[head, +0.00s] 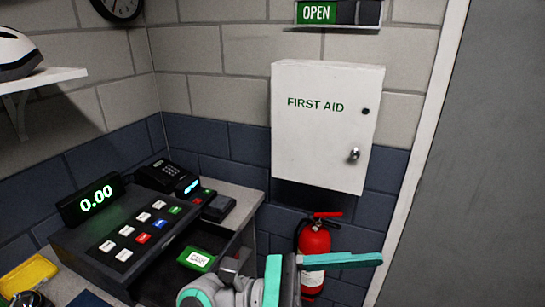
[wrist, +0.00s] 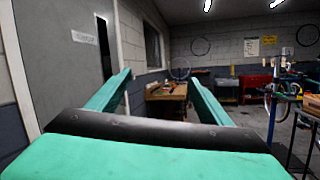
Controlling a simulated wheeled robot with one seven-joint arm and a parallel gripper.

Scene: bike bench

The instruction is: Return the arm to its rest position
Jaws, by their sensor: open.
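My gripper (head: 376,259) shows at the bottom of the head view, with a teal finger stretched to the right in front of the wall and fire extinguisher. In the wrist view its two teal fingers (wrist: 158,80) are spread wide apart. Nothing is between them, and they touch nothing that I can see. My arm's lower links are out of the picture.
A cash register (head: 140,222) stands on the counter at left, close to my arm. A white first aid cabinet (head: 325,135) hangs on the wall above a red fire extinguisher (head: 314,242). A wooden workbench (wrist: 167,91) stands farther off in the wrist view.

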